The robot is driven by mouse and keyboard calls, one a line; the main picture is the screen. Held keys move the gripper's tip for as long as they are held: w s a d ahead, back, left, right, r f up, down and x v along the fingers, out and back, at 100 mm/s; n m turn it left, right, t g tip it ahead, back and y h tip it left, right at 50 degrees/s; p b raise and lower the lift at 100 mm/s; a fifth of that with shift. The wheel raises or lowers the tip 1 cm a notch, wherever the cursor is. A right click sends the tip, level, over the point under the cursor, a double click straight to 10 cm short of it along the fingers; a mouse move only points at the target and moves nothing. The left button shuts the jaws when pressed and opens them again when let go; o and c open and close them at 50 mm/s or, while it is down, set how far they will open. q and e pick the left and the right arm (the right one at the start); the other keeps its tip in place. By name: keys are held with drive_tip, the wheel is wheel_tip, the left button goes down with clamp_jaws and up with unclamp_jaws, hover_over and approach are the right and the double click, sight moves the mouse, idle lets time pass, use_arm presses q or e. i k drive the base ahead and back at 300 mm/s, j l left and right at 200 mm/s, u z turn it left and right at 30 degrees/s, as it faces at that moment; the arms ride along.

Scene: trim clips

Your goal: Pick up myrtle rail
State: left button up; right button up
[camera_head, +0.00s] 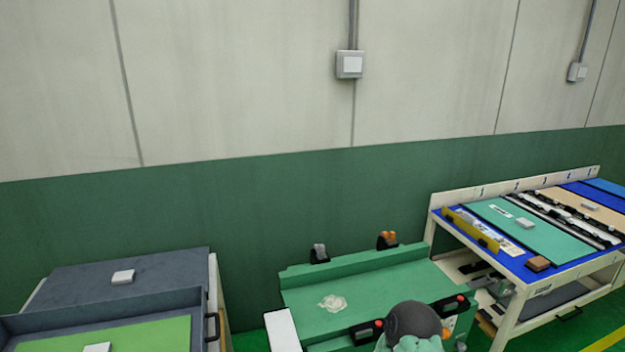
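I cannot single out a myrtle rail for sure. On the right-hand table, a flat muted-green panel (540,238) lies with a small pale block on it. Beside it, long narrow black and white strips (572,220) lie side by side, and a yellow strip (470,229) lies along the table's left part. A green workbench (370,290) stands at the lower middle, with a pale patch on its top. Neither of my grippers can be made out in this view.
A dark rounded shape (414,320) covers part of the bench's front edge. Black holders with grey and orange parts (387,240) sit on the bench's back edge. At left stands a grey cart (165,267) with a green-lined tray. A wall closes off the back.

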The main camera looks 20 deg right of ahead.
sight(609, 232)
drive_tip(key=l, duration=0.75)
drive_tip(key=l+z, duration=0.1)
drive_tip(key=l, duration=0.65)
drive_tip(key=i+l, duration=0.1)
drive_tip(key=l, duration=0.65)
drive_tip(key=l+z, duration=0.1)
drive_tip(key=l, duration=0.65)
drive_tip(key=i+l, duration=0.15)
drive_tip(key=l, duration=0.55)
drive_tip(key=i+l+z, duration=0.1)
drive_tip(key=l, duration=0.65)
drive_tip(key=i+l, duration=0.1)
drive_tip(key=l, duration=0.65)
drive_tip(key=i+l+z, duration=0.1)
drive_tip(key=l, duration=0.6)
drive_tip(key=i+l, duration=0.15)
drive_tip(key=l, duration=0.25)
drive_tip(key=i+l, duration=0.15)
drive_tip(key=l, duration=0.25)
drive_tip(key=i+l, duration=0.2)
drive_tip(key=l, duration=0.2)
drive_tip(key=i+l+z, duration=0.1)
drive_tip(key=l, duration=0.25)
drive_tip(key=i+l, duration=0.2)
drive_tip(key=l, duration=0.2)
